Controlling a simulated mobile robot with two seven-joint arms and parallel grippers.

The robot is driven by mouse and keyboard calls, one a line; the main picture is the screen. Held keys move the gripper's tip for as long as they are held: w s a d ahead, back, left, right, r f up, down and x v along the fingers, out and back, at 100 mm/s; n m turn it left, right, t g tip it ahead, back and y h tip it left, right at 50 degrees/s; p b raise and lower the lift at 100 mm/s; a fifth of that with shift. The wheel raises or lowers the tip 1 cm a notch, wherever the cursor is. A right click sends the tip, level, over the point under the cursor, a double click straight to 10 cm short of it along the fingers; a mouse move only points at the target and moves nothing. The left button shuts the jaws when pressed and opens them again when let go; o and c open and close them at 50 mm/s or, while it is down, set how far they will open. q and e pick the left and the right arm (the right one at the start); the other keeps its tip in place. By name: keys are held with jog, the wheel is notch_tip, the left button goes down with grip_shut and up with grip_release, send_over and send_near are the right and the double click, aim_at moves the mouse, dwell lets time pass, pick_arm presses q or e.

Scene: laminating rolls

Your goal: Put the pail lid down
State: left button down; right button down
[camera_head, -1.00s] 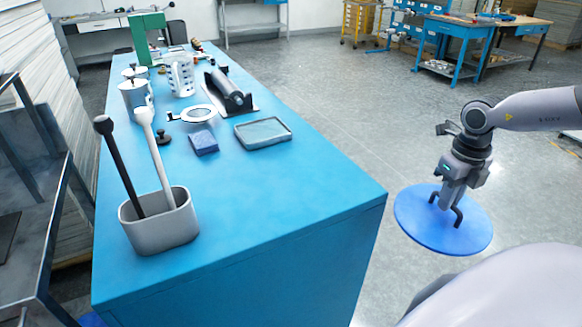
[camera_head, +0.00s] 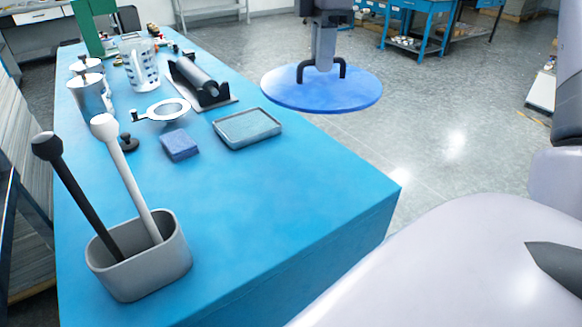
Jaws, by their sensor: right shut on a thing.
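The pail lid (camera_head: 325,97) is a round blue disc with a black handle on top. My right gripper (camera_head: 322,66) is shut on the handle and holds the lid up in the air, roughly level. In the picture the lid's left edge is just past the table's right edge, over the floor. The blue table (camera_head: 270,205) fills the left and middle of the view. No pail can be made out. My left gripper is not in view.
A grey holder (camera_head: 140,270) with a black and a white tool stands near the table's front left. A blue sponge (camera_head: 180,145), a shallow tray (camera_head: 247,128), a roller on a stand (camera_head: 200,82), a clear jug (camera_head: 140,65) and metal cans (camera_head: 90,90) stand further back. The table's right front is bare.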

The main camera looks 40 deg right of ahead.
jog(key=a, duration=0.1)
jog(key=w+a+f+m, duration=0.1)
jog(key=shift+w+a, duration=0.3)
notch_tip(320, 180, down, 19)
jog(key=shift+r, duration=0.1)
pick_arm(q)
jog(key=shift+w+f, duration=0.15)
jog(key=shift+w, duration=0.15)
pick_arm(e)
jog(key=shift+f+b, duration=0.25)
jog(key=shift+b, duration=0.15)
jog(key=c, duration=1.2)
grip_release()
jog(key=shift+r, duration=0.1)
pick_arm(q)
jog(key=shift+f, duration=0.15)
